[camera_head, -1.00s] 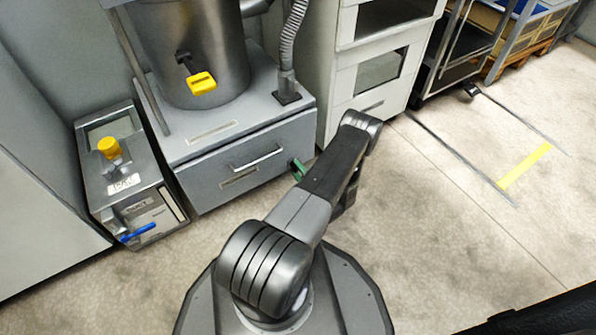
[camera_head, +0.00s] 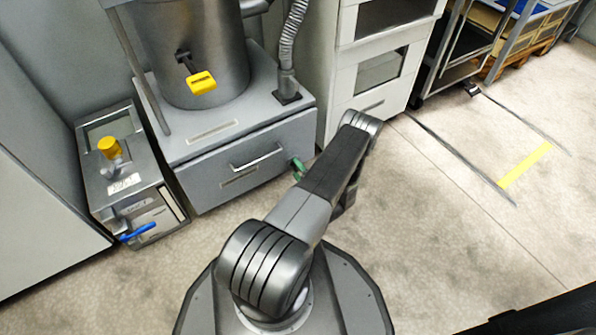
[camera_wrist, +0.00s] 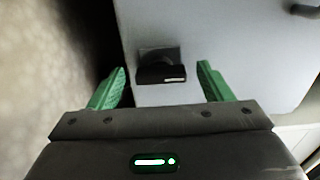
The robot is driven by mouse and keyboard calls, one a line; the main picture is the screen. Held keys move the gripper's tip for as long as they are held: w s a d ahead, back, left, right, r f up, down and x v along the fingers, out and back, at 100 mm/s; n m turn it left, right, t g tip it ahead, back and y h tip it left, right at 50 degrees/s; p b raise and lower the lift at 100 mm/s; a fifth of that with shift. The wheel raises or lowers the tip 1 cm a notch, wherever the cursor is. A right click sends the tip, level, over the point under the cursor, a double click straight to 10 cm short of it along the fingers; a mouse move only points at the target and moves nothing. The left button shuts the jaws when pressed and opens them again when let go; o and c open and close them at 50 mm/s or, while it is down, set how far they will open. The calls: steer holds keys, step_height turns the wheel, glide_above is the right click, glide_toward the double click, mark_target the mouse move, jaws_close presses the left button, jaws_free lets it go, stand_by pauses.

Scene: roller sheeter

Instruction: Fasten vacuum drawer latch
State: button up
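The drawer (camera_head: 246,162) is a grey front with a bar handle, low under the metal cylinder, and looks closed. In the wrist view a small black latch (camera_wrist: 161,73) with a light mark sits on the pale grey drawer face (camera_wrist: 215,35), near its edge. My gripper (camera_wrist: 162,70) is open. Its two green fingers stand on either side of the latch, with a gap on both sides and no contact visible. In the head view one green fingertip shows by the drawer's right end, and the latch is not visible there.
A grey box with a yellow knob (camera_head: 109,147) and a blue lever (camera_head: 138,232) stands left of the drawer. A white cabinet (camera_head: 372,85) stands close on the right. A yellow handle (camera_head: 202,83) sticks out from the cylinder.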

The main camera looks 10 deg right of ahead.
steer(key=p+v, duration=0.3)
steer(key=v, duration=1.1)
steer(key=shift+p, duration=0.35)
steer(key=shift+w, duration=0.15)
steer(key=b+x, duration=0.3)
steer(key=x, duration=1)
steer(key=shift+w+a+b, duration=0.15)
steer(key=shift+w+b, duration=0.2)
steer(key=shift+b, duration=0.05)
steer(key=shift+s, duration=0.15)
